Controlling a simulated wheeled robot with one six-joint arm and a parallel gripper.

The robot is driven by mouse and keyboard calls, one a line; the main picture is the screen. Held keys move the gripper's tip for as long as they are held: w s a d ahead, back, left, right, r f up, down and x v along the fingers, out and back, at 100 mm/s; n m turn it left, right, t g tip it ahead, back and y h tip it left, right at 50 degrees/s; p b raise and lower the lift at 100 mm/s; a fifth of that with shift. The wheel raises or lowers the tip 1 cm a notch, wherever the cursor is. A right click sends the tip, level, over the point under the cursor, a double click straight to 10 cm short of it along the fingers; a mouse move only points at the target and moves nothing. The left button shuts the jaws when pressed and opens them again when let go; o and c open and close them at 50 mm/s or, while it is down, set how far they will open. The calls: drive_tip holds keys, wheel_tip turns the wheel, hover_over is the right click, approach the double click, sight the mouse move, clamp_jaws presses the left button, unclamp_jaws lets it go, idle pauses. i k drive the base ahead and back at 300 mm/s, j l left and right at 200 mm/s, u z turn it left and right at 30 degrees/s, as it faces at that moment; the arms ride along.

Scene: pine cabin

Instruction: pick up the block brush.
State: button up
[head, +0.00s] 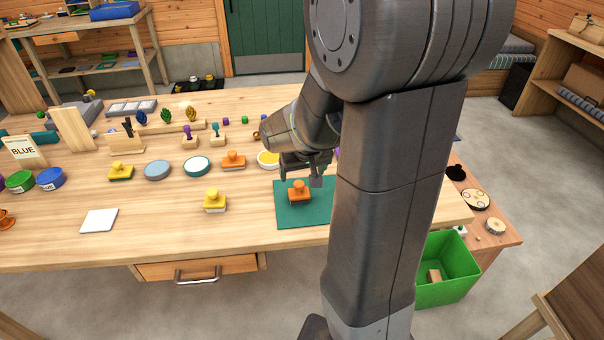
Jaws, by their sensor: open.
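An orange knob-handled block (299,192) sits upright on a green mat (290,216) on the wooden workbench; it may be the block brush. Similar knob-handled blocks stand nearby: an orange one (233,160), a yellow one (214,201) and another yellow one (120,171). I cannot tell for sure which is the brush. My gripper (301,178) points down, open and empty, just above and behind the orange block on the mat in this view. Whether it touches the knob is unclear. My arm hides the mat's right part.
Round tins (196,166) and small pegged blocks stand behind. A white tile (99,220) lies at the front left. A green bin (446,270) is right of the workbench. The bench front (150,235) between tile and mat is mostly clear.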

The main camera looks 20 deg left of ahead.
sight(213, 203)
drive_tip(key=u, duration=2.1)
drive_tip(key=i+j+u, duration=0.1)
drive_tip(key=i+j, duration=0.15)
